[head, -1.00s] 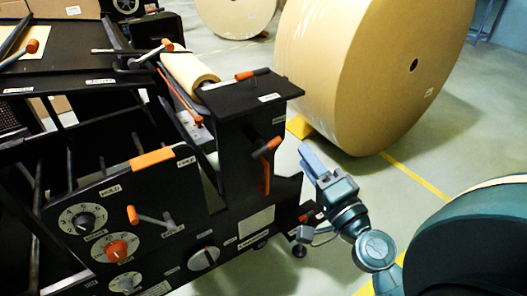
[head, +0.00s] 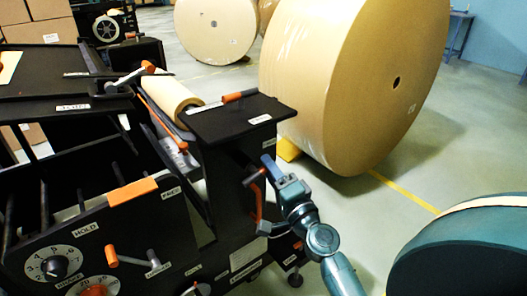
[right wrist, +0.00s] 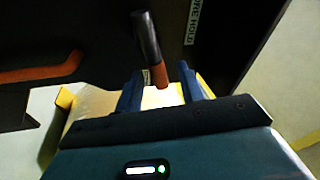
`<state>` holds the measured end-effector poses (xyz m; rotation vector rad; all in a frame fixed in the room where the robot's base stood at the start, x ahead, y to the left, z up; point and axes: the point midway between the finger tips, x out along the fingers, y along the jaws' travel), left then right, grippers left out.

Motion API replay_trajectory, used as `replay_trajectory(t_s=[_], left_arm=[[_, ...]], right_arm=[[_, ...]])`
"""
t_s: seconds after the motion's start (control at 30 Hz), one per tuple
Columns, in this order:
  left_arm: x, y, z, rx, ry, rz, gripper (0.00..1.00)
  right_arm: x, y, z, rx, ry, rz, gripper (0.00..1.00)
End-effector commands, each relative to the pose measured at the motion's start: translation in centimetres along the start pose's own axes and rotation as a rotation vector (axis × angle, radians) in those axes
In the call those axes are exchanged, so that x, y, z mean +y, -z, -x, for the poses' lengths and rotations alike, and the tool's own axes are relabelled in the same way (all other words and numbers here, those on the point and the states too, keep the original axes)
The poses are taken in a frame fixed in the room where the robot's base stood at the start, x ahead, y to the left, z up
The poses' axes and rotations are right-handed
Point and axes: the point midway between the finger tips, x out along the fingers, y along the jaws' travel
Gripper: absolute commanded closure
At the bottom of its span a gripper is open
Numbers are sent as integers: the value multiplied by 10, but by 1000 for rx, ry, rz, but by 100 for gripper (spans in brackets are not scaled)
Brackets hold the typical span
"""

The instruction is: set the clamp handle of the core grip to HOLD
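A black clamp handle with an orange end (head: 254,177) sticks out from the side of the black machine column. In the right wrist view the handle (right wrist: 148,40) shows its dark shaft and orange tip beside a label partly reading "HOLD" (right wrist: 191,22). My right gripper (head: 269,168) is open at the column. In the wrist view its two blue fingers (right wrist: 160,88) stand either side of the orange tip, with gaps visible; contact cannot be told. My left gripper is not in view.
A front panel (head: 190,225) carries dials, a lever and HOLD and FREE labels. A large kraft roll (head: 350,85) stands behind; a dark green round body (head: 470,250) is at lower right. Floor between is clear.

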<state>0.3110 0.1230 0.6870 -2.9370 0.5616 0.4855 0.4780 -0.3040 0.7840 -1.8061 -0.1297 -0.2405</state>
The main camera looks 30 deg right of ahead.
Motion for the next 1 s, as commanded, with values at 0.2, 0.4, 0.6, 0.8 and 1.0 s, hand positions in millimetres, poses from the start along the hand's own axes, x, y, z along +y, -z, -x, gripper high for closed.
replay_trajectory(t_s=[0.2,0.4,0.6,0.8,1.0], left_arm=[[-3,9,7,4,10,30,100],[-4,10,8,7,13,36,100],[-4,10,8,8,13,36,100],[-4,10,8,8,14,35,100],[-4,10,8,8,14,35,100]], right_arm=[[-1,0,-28,0,0,-1,61],[1,-1,-35,-1,-1,-1,61],[1,-1,-34,-1,-1,0,62],[1,-1,-34,-1,0,0,78],[1,0,-34,-1,0,0,95]])
